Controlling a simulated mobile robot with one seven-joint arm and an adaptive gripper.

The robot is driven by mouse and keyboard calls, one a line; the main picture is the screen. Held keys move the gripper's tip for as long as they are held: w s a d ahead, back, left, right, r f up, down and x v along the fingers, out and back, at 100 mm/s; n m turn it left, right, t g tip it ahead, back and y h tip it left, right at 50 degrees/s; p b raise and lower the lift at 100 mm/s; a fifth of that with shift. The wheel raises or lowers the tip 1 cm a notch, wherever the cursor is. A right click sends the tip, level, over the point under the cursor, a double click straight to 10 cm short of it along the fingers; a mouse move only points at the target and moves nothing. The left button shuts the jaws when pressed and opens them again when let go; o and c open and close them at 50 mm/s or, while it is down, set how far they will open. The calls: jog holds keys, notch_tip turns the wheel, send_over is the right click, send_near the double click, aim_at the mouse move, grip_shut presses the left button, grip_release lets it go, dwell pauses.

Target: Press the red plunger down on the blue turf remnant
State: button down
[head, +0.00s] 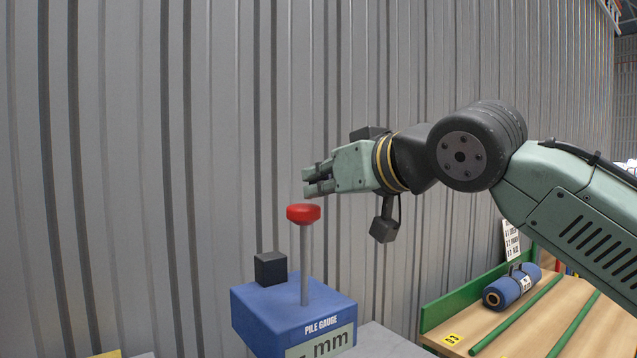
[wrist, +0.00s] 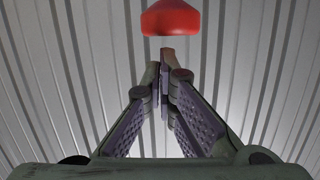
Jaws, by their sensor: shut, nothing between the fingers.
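The red plunger (head: 303,214) is a round knob on top of a thin grey rod, standing up from a blue block labelled PILE GAUGE (head: 262,312). The knob also shows at the top of the wrist view (wrist: 171,18). My gripper (head: 307,184) is shut and empty, pointing left, with its fingertips just above the knob in the head view. In the wrist view the closed fingertips (wrist: 166,56) lie just below the knob in the picture, with a small gap. A blue turf roll (head: 511,287) lies on the wooden bench at right. No turf is clearly seen under the gauge.
The wooden bench (head: 470,328) has green rails (head: 517,314) and a green side board. A grey corrugated wall (head: 130,150) stands close behind. The space left of the gripper is clear.

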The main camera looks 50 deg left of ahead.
jog(key=shift+f, duration=0.25)
jog(key=b, duration=0.8)
send_over(317, 310)
notch_tip(317, 310, down, 13)
jog(key=shift+w+a+r, duration=0.1)
jog(key=shift+w, duration=0.05)
jog(key=shift+f, duration=0.45)
notch_tip(317, 310, up, 6)
jog(key=p, duration=0.5)
jog(key=b+v, duration=0.1)
jog(key=v, duration=0.9)
jog(key=shift+r+y+b, duration=0.2)
jog(key=shift+y+b, duration=0.1)
